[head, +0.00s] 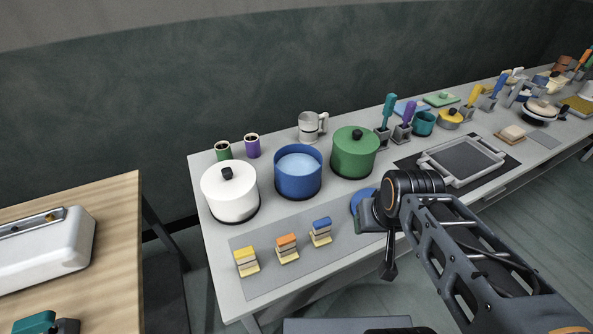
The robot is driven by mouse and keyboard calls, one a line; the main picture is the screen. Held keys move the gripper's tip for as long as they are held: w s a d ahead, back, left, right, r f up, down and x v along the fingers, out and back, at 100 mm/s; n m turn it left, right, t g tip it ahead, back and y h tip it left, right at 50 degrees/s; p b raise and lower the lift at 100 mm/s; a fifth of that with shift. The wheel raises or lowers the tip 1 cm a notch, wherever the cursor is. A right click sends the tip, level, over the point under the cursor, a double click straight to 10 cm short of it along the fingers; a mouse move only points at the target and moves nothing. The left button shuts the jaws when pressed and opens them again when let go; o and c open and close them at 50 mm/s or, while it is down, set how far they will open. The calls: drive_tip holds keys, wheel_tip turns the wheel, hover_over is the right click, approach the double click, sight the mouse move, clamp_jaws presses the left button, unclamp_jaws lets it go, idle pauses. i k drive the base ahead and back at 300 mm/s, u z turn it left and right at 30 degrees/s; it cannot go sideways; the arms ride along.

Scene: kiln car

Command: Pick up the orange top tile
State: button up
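The orange top tile (286,240) lies on top of a small stack of pale and grey tiles (288,252). This stack is the middle one of three on a grey mat (262,282) at the near left of the white table. My gripper (388,268) hangs at the end of my arm, to the right of the stacks and apart from the orange tile. It is small and dark in the head view, and its finger opening cannot be made out. Nothing is seen held in it.
A yellow-topped stack (245,255) stands left of the orange one and a blue-topped stack (321,230) right of it. White (230,195), blue (298,175) and green (354,155) pots stand behind. A grey tray (462,160) lies farther right.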

sight(287, 251)
drive_tip(key=z, duration=1.6)
drive_tip(key=k, duration=1.25)
drive_tip(key=u, duration=1.7)
drive_tip(key=i, duration=0.5)
drive_tip(key=z, duration=0.1)
